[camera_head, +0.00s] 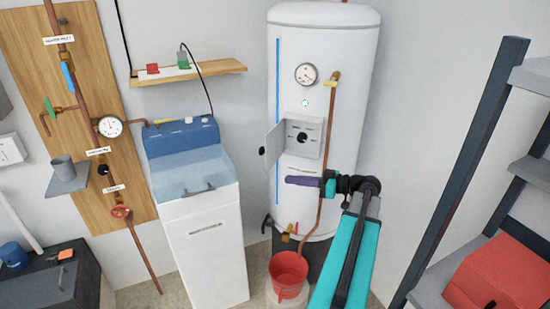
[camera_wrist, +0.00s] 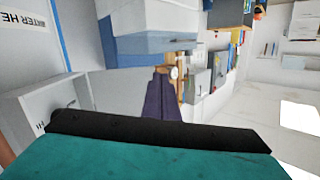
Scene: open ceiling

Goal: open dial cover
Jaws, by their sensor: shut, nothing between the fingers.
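The dial box is on the front of the white water heater (camera_head: 345,120). Its grey cover (camera_head: 275,145) stands swung out to the left on its left side, so the box front with a dark round dial (camera_head: 303,137) shows. My gripper (camera_head: 288,180) has purple fingers, shut and empty, pointing left just below the box and cover. In the wrist view the purple fingers (camera_wrist: 160,88) are together with nothing between them. The pale box (camera_wrist: 45,98) shows at the left there, apart from the fingers.
A copper pipe (camera_head: 328,120) runs down the heater right of the box. A round gauge (camera_head: 306,74) sits above it. A white cabinet with a blue top (camera_head: 181,135) stands left, a red bucket (camera_head: 289,270) below, and a dark shelf rack (camera_head: 460,170) at right.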

